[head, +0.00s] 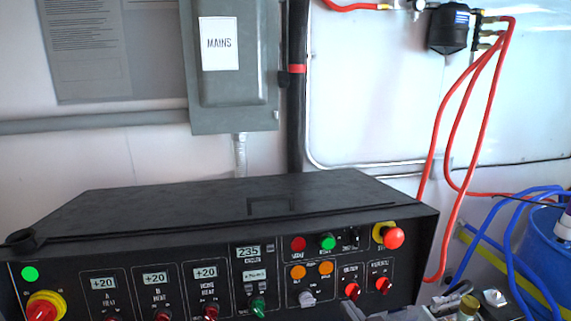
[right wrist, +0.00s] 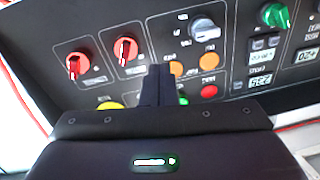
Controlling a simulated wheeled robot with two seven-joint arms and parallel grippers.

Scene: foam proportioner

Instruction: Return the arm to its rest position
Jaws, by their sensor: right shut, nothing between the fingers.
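My right gripper (right wrist: 158,78) is shut and empty in the right wrist view, its dark fingers together in front of the control panel. In the head view, part of my right arm shows at the bottom edge, right of centre, in front of the lower right of the black proportioner (head: 230,207). The panel appears upside down in the right wrist view, with two red knobs (right wrist: 76,66) (right wrist: 125,50), a grey knob (right wrist: 205,29) and a green knob (right wrist: 276,15). Whether the fingers touch the panel cannot be told. My left gripper is not in view.
A red emergency button (head: 393,238) juts from the panel's right end. Red hoses (head: 486,125) hang at the right, and blue hoses (head: 512,255) lie beside a blue drum (head: 545,250). A grey MAINS box (head: 232,110) is on the wall behind.

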